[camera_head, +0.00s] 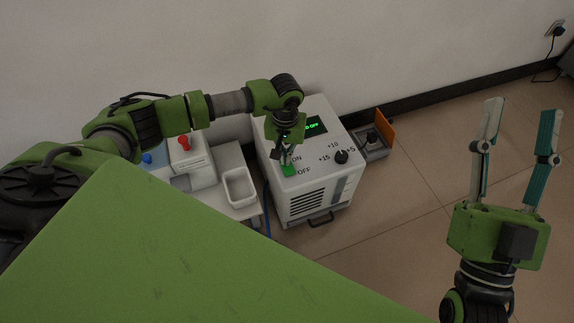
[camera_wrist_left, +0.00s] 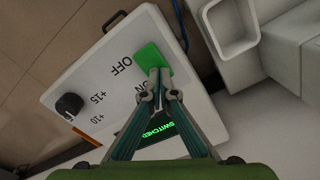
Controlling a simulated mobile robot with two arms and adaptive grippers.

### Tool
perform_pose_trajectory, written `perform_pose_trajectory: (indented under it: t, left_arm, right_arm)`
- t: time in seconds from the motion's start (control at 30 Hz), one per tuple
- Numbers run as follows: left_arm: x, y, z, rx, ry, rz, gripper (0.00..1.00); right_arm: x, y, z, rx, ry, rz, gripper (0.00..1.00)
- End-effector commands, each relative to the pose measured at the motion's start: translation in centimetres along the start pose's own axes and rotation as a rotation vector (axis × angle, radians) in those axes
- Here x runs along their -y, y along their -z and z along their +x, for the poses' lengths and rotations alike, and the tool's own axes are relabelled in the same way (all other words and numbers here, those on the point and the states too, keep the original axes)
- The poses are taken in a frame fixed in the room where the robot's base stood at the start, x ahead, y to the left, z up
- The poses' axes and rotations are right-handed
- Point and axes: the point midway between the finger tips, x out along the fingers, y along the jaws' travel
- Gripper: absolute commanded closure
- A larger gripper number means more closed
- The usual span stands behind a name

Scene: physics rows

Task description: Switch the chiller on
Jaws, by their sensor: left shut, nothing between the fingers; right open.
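The chiller (camera_head: 330,190) is a white box on the floor, with ON and OFF labels on its top. Its dark display (camera_head: 315,126) shows green text, of which OFF is legible; in the left wrist view the display (camera_wrist_left: 158,130) shows SWITCHED. The green switch (camera_head: 289,170) sits by the labels; it also shows in the left wrist view (camera_wrist_left: 152,58). My left gripper (camera_head: 284,156) is shut and empty, its tips at the ON-side end of the switch (camera_wrist_left: 161,80); I cannot tell whether they touch. My right gripper (camera_head: 521,108) is open and empty, far right.
A black knob (camera_head: 341,157) with +5, +10 and +15 marks is on the chiller top. A white open container (camera_head: 240,187) and a device with a red knob (camera_head: 184,143) stand left. A grey box with an orange panel (camera_head: 386,128) is right.

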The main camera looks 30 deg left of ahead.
Motion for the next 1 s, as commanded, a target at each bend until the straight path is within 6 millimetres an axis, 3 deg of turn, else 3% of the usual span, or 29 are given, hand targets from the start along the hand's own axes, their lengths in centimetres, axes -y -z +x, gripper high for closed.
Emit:
perform_pose_trajectory:
  t: [0.67,1.0]
  left_arm:
    - [0.0,0.0,0.0,0.001,0.000,0.000,1.00]
    - [0.0,0.0,-0.8,0.000,0.000,0.000,1.00]
  right_arm:
    - [0.1,0.8,0.0,-0.033,0.001,0.003,0.56]
    - [-0.2,-2.2,-0.1,0.108,-0.004,-0.002,0.56]
